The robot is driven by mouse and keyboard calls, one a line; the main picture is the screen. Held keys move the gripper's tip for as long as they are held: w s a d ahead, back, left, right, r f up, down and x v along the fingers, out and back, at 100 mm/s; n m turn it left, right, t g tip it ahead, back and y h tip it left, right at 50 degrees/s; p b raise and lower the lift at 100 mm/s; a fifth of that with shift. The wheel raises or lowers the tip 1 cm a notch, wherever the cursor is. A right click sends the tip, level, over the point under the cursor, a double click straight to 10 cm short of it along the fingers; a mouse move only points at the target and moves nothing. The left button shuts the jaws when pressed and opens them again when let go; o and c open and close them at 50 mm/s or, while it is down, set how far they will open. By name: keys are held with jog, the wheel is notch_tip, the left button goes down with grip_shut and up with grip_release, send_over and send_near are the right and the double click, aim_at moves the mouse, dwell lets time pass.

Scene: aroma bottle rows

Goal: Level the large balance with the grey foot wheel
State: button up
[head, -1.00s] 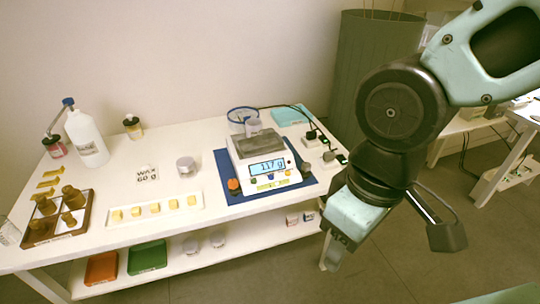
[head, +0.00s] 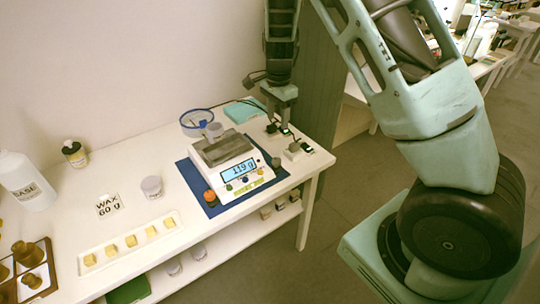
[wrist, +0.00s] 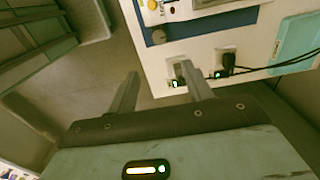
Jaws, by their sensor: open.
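The large balance (head: 223,166) is white with a grey pan and stands on a blue mat (head: 192,180). Its lit display seems to read 119 or 1.19 g. The grey foot wheel (head: 276,162) is at its right front corner; an orange foot wheel (head: 210,197) is at its left front corner. In the wrist view the grey wheel (wrist: 158,37) lies beyond the fingertips, apart from them. My gripper (wrist: 160,86) is open and empty, over the table's right end. In the head view my gripper (head: 283,108) is small, behind and right of the balance.
Black plugs on small white blocks (head: 297,151) sit right of the balance, under my gripper, with a cable. A turquoise box (head: 243,110) and a blue-rimmed round item (head: 197,121) lie behind. A wax-cube tray (head: 130,244) and a small jar (head: 151,187) are left.

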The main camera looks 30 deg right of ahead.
aim_at(276, 160)
notch_tip(276, 160, down, 16)
jog(key=shift+f+p, duration=0.1)
jog(key=shift+p, duration=0.55)
jog(key=shift+c, duration=0.3)
jog(key=c, duration=0.9)
